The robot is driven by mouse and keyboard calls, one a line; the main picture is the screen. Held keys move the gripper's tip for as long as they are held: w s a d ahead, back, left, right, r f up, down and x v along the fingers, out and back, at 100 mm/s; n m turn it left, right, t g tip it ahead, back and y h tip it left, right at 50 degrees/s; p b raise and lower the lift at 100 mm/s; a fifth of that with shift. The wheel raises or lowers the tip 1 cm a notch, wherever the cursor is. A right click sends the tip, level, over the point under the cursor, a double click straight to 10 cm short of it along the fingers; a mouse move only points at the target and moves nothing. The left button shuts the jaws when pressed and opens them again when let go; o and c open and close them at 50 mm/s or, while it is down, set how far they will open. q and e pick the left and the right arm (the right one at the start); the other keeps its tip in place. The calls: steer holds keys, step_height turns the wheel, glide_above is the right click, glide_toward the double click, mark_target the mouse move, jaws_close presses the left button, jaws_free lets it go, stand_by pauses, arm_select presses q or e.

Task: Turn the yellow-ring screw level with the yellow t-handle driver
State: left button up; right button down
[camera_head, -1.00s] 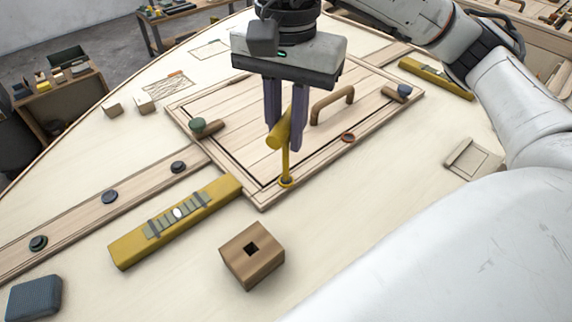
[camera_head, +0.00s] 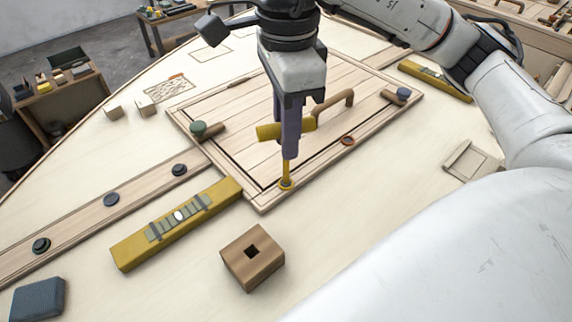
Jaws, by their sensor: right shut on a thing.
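The yellow t-handle driver (camera_head: 268,132) stands upright with its shaft tip down on the yellow-ring screw (camera_head: 286,185). The screw sits at the near corner of the framed wooden hatch panel (camera_head: 262,200). My right gripper (camera_head: 290,150) points down and is shut on the driver's crossbar, which sticks out to both sides of the fingers. The fingers hide the middle of the handle and the upper shaft. Whether the screw head is flush is too small to tell. My left gripper is not in view.
A wooden block with a square hole (camera_head: 253,258) and a yellow spirit level (camera_head: 128,254) lie in front. The panel has a wooden handle (camera_head: 335,100), a red-ring screw (camera_head: 348,141), and green (camera_head: 198,128) and blue (camera_head: 403,92) knobs. A dark blue block (camera_head: 38,299) lies at lower left.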

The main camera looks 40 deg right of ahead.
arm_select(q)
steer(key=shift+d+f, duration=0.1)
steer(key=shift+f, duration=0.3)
arm_select(e)
steer(key=shift+f+m, duration=0.15)
steer(key=shift+m, duration=0.25)
steer(key=m, duration=0.5)
steer(key=shift+m+p, duration=0.3)
steer(key=shift+m, duration=0.1)
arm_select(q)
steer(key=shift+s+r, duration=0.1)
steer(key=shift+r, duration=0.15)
arm_select(e)
steer(key=shift+r+p, duration=0.5)
steer(key=shift+r, duration=0.1)
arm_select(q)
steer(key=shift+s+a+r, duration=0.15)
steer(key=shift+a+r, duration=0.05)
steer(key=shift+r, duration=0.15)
